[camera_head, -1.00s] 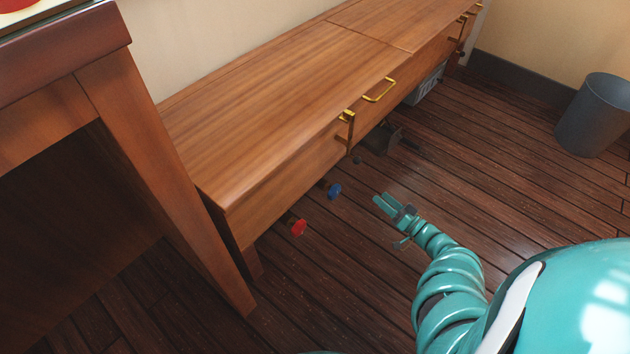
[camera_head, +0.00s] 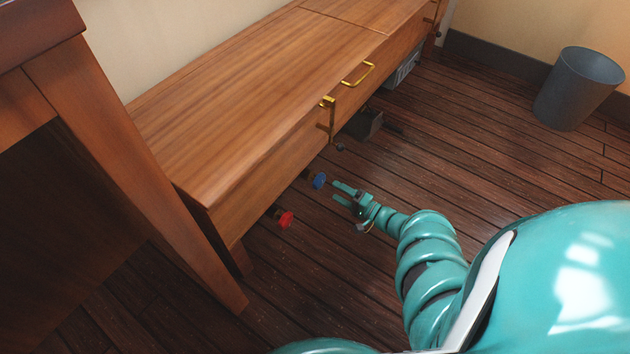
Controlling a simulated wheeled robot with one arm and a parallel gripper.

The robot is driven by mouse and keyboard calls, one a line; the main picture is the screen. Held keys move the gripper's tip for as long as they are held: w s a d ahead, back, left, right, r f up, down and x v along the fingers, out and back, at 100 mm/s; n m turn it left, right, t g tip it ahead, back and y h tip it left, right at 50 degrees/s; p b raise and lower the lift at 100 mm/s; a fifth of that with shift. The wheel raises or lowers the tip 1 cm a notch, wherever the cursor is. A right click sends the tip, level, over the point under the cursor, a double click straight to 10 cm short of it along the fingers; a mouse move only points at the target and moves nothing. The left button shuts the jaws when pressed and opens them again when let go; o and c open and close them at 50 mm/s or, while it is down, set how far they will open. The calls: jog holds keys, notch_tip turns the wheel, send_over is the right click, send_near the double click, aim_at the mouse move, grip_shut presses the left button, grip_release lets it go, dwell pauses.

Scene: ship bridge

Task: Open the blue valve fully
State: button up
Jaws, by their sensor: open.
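The blue valve (camera_head: 319,180) is a small round knob low under the front edge of the wooden cabinet. A red valve (camera_head: 285,219) sits to its left, nearer the camera. My gripper (camera_head: 338,191) is open, its two teal fingers pointing left toward the blue valve. The fingertips are just right of the blue valve, with a small gap showing and nothing between them. How far the valve is turned cannot be told from this view.
The long wooden cabinet (camera_head: 235,110) with brass handles (camera_head: 358,75) overhangs the valves. A dark box (camera_head: 364,124) and a grey crate (camera_head: 404,70) are under it further back. A table leg (camera_head: 150,180) stands at left, a grey bin (camera_head: 578,90) at right. The floor between is clear.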

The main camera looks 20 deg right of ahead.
aim_at(315, 179)
jog(key=b+x, duration=0.3)
jog(key=x, duration=0.7)
jog(key=shift+w+a, duration=0.1)
jog(key=c, duration=0.9)
